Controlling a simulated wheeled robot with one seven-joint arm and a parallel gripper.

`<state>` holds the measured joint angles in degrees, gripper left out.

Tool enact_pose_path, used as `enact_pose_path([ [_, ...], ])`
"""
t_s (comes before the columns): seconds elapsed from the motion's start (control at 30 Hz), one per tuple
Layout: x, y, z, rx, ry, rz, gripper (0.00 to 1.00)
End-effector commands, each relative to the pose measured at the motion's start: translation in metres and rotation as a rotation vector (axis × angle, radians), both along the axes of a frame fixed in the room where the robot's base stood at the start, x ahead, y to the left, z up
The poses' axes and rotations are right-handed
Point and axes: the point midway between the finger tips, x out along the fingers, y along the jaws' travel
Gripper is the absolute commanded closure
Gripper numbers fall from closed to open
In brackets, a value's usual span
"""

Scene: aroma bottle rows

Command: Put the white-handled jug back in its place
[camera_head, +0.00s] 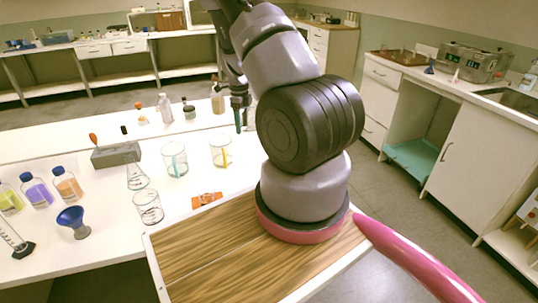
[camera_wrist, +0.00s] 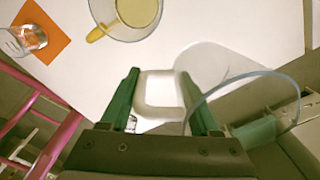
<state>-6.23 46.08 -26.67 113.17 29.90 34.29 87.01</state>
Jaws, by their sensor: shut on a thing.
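My gripper (camera_wrist: 158,75) shows its two green fingers on either side of a white loop handle (camera_wrist: 158,104) in the wrist view, and is shut on it. The handle belongs to the clear jug (camera_wrist: 215,60), whose round rim shows at the right of the wrist view, beside the right finger. In the head view my gripper (camera_head: 240,115) hangs over the far right part of the white table. The arm hides the jug there, so its height above the table cannot be told.
Beakers with a teal rod (camera_head: 175,160) and a yellow rod (camera_head: 221,153) stand left of the gripper. An orange mat (camera_head: 207,200), a flask (camera_head: 137,178), a glass beaker (camera_head: 148,208) and a blue funnel (camera_head: 73,219) are nearer. Bottles (camera_head: 165,108) stand at the back.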

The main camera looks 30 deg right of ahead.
Motion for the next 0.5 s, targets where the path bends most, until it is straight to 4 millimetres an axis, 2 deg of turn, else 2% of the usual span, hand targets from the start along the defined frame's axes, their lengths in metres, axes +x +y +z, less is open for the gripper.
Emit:
enact_pose_path([
  [0.3,-0.003,-0.034,-0.013,-0.016,-0.008,-0.589,1.0],
  [0.5,-0.004,-0.046,-0.017,-0.022,-0.014,-0.823,1.0],
])
